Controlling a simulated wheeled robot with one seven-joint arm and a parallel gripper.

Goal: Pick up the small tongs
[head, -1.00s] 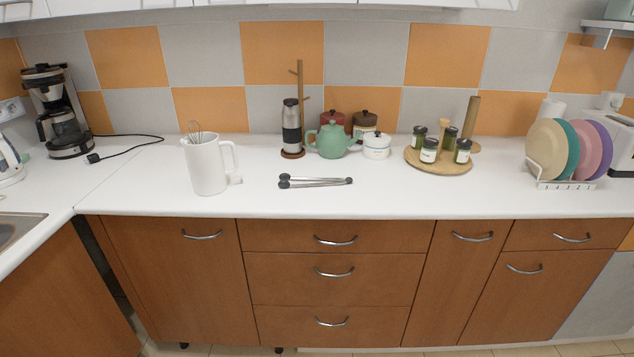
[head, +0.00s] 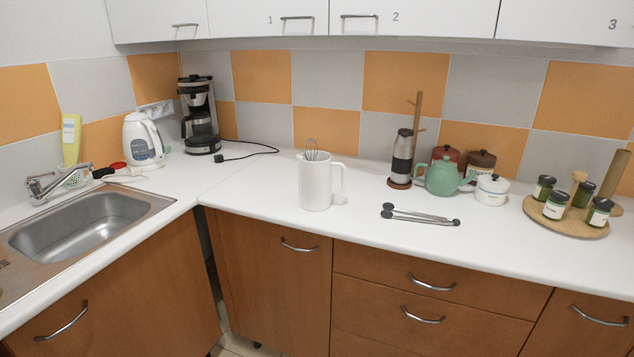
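The small tongs (head: 420,215) lie flat on the white countertop in the head view, right of the middle. They are silver with dark tips at the left, and the two arms are slightly spread. They lie to the right of a white pitcher (head: 316,186) holding a whisk and in front of a green teapot (head: 440,178). Nothing covers them. My gripper is not in view.
A dark grinder (head: 401,160) and a white lidded pot (head: 491,190) stand behind the tongs. A round wooden board (head: 565,218) with several jars is to the right. A sink (head: 85,230), kettle (head: 143,140) and coffee maker (head: 200,116) are left. The counter before the tongs is clear.

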